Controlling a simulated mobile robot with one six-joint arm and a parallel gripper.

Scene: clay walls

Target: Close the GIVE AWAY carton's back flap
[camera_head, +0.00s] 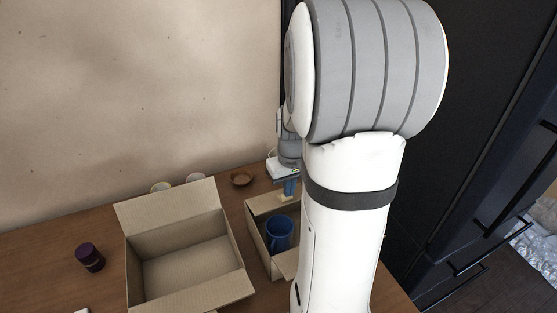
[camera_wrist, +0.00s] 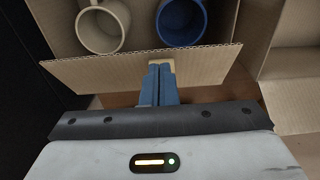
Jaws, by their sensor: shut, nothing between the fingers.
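A small open carton (camera_head: 256,233) stands on the table with a blue mug (camera_head: 279,232) inside; no lettering shows on it. In the wrist view its back flap (camera_wrist: 95,72) stands out across the picture, in front of the blue mug (camera_wrist: 181,22) and a cream mug (camera_wrist: 103,25). My gripper (camera_wrist: 161,68) is shut and empty, its fingers overlapping the middle of the flap; I cannot tell if they touch it. In the head view my gripper (camera_head: 288,190) is at the carton's back edge, and my arm hides the carton's right side.
A larger open, empty carton (camera_head: 187,262) stands close on the left, its back flap (camera_head: 168,208) raised. Behind are a brown bowl (camera_head: 242,177) and two cups (camera_head: 161,187). A dark purple jar (camera_head: 90,257) stands at left. Dark cabinets (camera_head: 480,130) rise at right.

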